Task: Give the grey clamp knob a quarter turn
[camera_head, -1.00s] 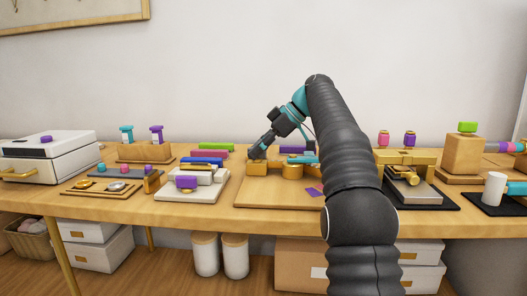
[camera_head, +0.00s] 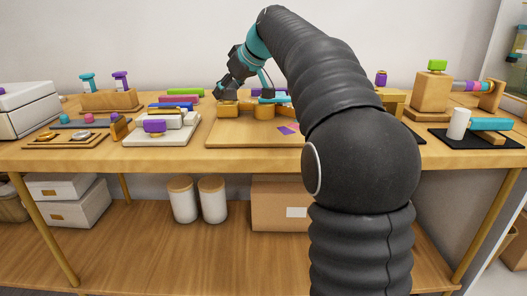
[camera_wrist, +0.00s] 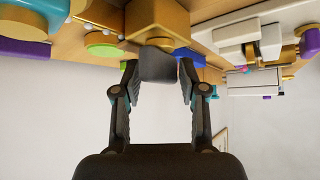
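The grey clamp knob (camera_wrist: 158,65) is a dark grey block in the wrist view. It lies between the two fingertips of my gripper (camera_wrist: 159,78), one finger on each side. The fingers are very near its sides; I cannot tell whether they press on it. Behind it stands a wooden clamp block (camera_wrist: 157,18) with a round brass end. In the head view my gripper (camera_head: 226,96) is at the left end of the wooden clamp fixture (camera_head: 228,110). The knob is hidden there by my gripper.
The fixture stands on a wooden board (camera_head: 230,135) with a purple piece (camera_head: 286,130). A white device with a purple knob (camera_head: 154,126) is to the left. A wooden block with a green top (camera_head: 431,92) and a white cup (camera_head: 459,123) are to the right.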

